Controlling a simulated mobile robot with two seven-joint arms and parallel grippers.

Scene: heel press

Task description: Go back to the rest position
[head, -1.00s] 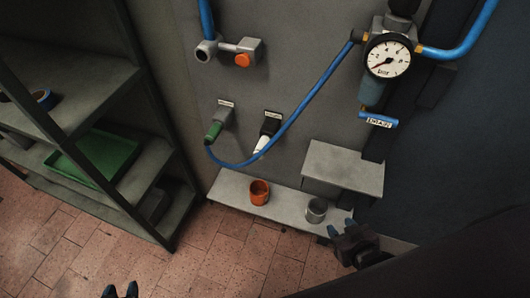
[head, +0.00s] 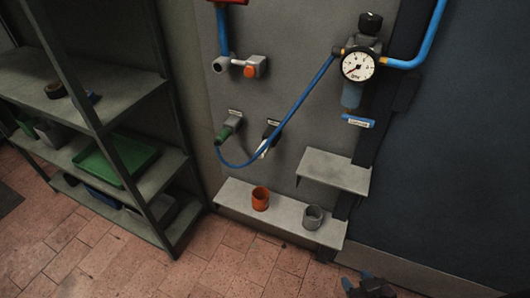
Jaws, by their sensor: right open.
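My right gripper (head: 356,280) shows at the bottom edge of the head view, right of centre. My left gripper is out of view. An orange cup (head: 260,198) and a grey cup (head: 313,217) stand upright on the low shelf (head: 232,196), apart from each other.
A blue hose (head: 300,108) runs from the pressure gauge unit (head: 359,64) to the green-ended fitting (head: 225,134). A small upper shelf (head: 335,170) juts out above the grey cup. A rack (head: 88,125) with a green tray (head: 115,160) stands left. The brick floor (head: 225,262) is clear.

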